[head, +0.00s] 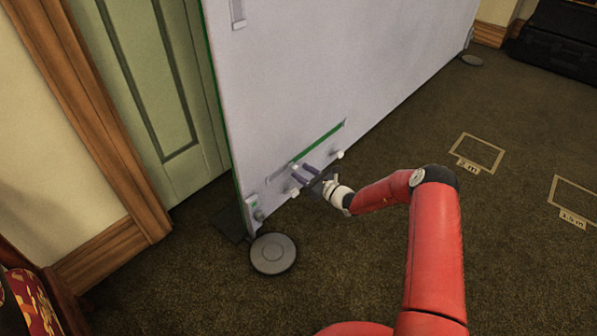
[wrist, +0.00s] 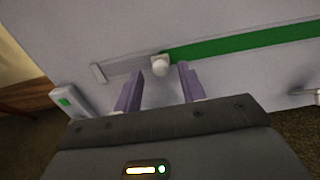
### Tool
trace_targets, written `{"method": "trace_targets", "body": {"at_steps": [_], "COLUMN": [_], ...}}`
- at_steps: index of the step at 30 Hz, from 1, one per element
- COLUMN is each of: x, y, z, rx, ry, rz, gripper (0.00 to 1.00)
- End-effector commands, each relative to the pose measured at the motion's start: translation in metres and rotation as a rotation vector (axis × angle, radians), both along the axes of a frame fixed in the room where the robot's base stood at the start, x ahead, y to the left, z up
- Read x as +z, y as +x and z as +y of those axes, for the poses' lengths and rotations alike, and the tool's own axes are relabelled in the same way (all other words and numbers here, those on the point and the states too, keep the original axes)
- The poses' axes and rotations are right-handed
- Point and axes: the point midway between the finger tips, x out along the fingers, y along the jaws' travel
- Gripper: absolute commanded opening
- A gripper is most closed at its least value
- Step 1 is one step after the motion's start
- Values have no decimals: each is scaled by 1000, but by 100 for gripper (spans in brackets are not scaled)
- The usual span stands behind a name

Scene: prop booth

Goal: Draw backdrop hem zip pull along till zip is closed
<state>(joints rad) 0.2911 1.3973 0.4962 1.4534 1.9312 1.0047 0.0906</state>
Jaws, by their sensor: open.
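The backdrop (head: 330,60) is a large pale grey upright panel. Low on it runs the zip (head: 322,141), a slanted band. In the wrist view its right part is a green strip (wrist: 245,43) and its left part is grey, ending at a small pale end piece (wrist: 98,73). The pull (wrist: 160,65), a small white knob on a square base, sits where green meets grey. My gripper (wrist: 157,72) is open, with its two purple fingers either side of the pull and a gap to each. In the head view my gripper (head: 304,170) is low before the panel.
A small pale box with a green patch (wrist: 68,101) is left of the zip. White pegs (head: 338,155) stick out below the zip. A round grey foot (head: 273,253) stands at the panel's near corner. The carpet to the right is clear, with taped outlines (head: 477,153).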

Motion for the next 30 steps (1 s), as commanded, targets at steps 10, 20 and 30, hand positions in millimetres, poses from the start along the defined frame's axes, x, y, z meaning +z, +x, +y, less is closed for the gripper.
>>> {"method": "trace_targets", "body": {"at_steps": [10,20,30], "x": [0,0,0], "y": [14,14,14], "z": [18,18,18], "rx": [1,1,1], "ry": [-1,-1,-1], "rz": [1,1,0], "gripper": [40,18,0]}}
